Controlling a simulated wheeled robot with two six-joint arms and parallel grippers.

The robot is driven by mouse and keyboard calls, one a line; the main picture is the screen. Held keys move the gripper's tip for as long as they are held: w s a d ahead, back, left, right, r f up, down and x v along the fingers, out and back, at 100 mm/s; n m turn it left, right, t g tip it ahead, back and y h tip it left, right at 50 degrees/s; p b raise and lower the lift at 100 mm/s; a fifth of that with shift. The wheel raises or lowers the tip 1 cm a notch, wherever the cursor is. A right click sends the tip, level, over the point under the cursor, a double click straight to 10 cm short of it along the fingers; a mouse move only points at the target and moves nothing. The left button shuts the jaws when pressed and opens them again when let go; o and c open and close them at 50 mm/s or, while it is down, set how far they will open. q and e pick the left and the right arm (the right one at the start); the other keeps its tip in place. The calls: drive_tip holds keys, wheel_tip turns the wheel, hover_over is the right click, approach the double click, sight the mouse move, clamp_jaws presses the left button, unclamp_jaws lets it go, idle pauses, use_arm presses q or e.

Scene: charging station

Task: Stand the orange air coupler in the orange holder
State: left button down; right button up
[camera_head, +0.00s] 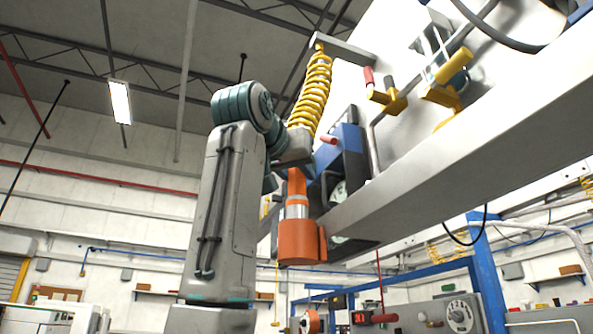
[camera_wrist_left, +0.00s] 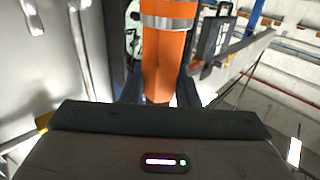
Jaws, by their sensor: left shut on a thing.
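The orange air coupler (camera_head: 297,187) hangs upright below the yellow coiled hose (camera_head: 314,85), with a silver band near its lower end. My left gripper (camera_head: 291,163) is shut on its upper part. In the left wrist view the coupler (camera_wrist_left: 164,62) stands between the two dark fingers of my left gripper (camera_wrist_left: 160,92). The orange holder (camera_head: 298,243) is a cup fixed beside the grey beam. The coupler's lower end lines up with the holder's top; I cannot tell how deep it sits inside. My right gripper is not in view.
The long grey beam (camera_head: 450,150) runs close on the right of the holder. A blue and black unit (camera_head: 347,160) stands just behind the coupler. Red and yellow valve handles (camera_head: 388,95) are at upper right. Open room lies to the left of my arm.

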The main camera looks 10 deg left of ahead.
sight(294, 192)
use_arm(q)
drive_tip(key=shift+w+f+b, duration=0.15)
drive_tip(key=shift+f+b, duration=1.7)
drive_tip(key=shift+f, duration=0.55)
drive_tip(key=c, duration=1)
unclamp_jaws()
drive_tip(key=shift+c, duration=0.2)
drive_tip(key=s+a+b, duration=0.1)
drive_tip(key=s+b, duration=0.1)
drive_tip(key=s, duration=0.8)
drive_tip(key=shift+s+a, duration=0.3)
drive_tip(key=shift+s, duration=0.05)
